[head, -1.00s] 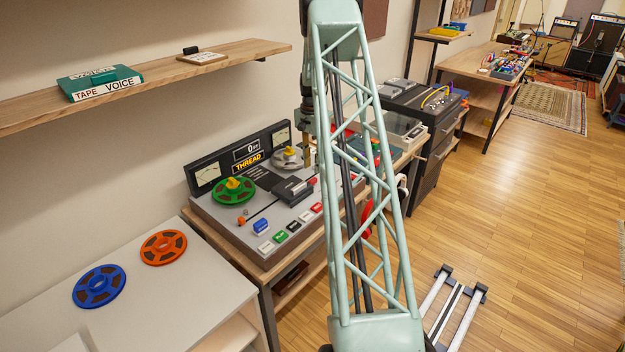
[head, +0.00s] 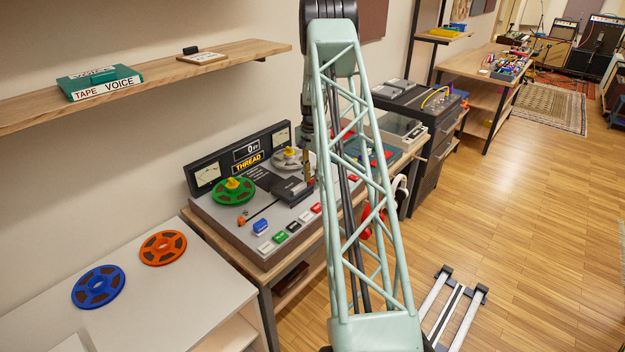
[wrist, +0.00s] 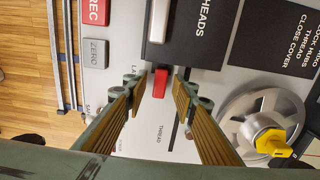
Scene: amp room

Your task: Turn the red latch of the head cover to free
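The red latch (wrist: 160,83) is a small red block at the edge of the black head cover (wrist: 205,35), which is marked HEADS. In the wrist view it lies between the two fingertips of my gripper (wrist: 157,88), with a gap visible on each side. The fingers are open and hold nothing. In the head view, my gripper (head: 310,175) is at the right end of the head cover (head: 290,190) on the tape machine, and the latch is hidden there.
A reel with a yellow hub knob (wrist: 272,143) is close to the right finger. The REC button (wrist: 96,10) and ZERO button (wrist: 95,53) are on the left. A green reel (head: 232,191) sits on the machine's left. Blue (head: 98,287) and orange (head: 163,248) reels lie on the white table.

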